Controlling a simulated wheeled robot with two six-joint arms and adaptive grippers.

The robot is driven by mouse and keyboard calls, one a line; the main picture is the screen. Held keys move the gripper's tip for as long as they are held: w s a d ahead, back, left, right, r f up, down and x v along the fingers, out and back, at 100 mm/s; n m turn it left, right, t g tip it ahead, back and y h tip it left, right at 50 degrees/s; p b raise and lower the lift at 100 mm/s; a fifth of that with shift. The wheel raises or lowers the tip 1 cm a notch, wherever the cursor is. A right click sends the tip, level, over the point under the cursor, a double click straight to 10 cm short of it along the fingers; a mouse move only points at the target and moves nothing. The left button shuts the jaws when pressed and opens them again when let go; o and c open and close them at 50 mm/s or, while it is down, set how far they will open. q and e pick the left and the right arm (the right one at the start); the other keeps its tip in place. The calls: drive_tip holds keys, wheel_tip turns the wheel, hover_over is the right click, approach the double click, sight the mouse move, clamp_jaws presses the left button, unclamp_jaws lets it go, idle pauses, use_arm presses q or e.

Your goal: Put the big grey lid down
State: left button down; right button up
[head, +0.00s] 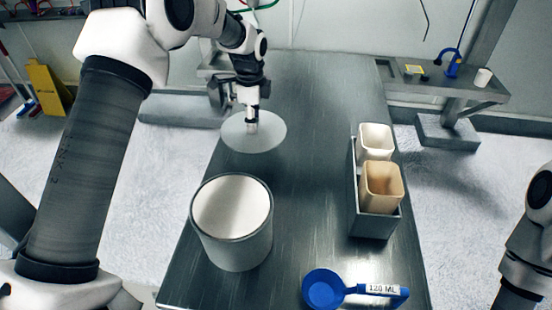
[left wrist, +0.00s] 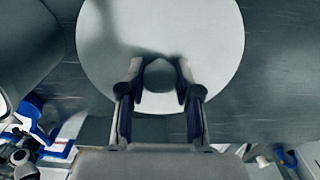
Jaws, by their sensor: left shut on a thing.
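The big grey lid (head: 268,139) is a flat round disc near the far left part of the metal table in the head view. My left gripper (head: 252,122) comes down over its middle and is shut on its knob. The left wrist view shows the lid (left wrist: 205,35) with the knob between my two fingers (left wrist: 158,85). I cannot tell whether the lid touches the table. The large grey round container (head: 240,250) stands open nearer to me, with white inside. My right gripper is not in view; only part of my right arm shows at the right edge.
A grey holder (head: 372,222) on the table's right side holds a white cup (head: 376,137) and a tan cup (head: 381,185). A blue scoop (head: 324,289) labelled 120 ML lies at the near edge. The table middle (head: 310,150) is clear.

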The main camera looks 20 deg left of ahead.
use_arm(q)
drive_tip(key=shift+s+a+f, duration=0.15)
drive_tip(key=shift+f, duration=0.45)
wheel_tip(320, 180, down, 9)
drive_tip(key=p, duration=0.2)
drive_tip(key=shift+s+r+p, duration=0.1)
drive_tip(key=shift+r+p, duration=0.1)
drive_tip(key=shift+p, duration=0.15)
drive_tip(key=shift+f, duration=0.35)
drive_tip(key=shift+f, duration=0.15)
drive_tip(key=c, duration=0.8)
unclamp_jaws()
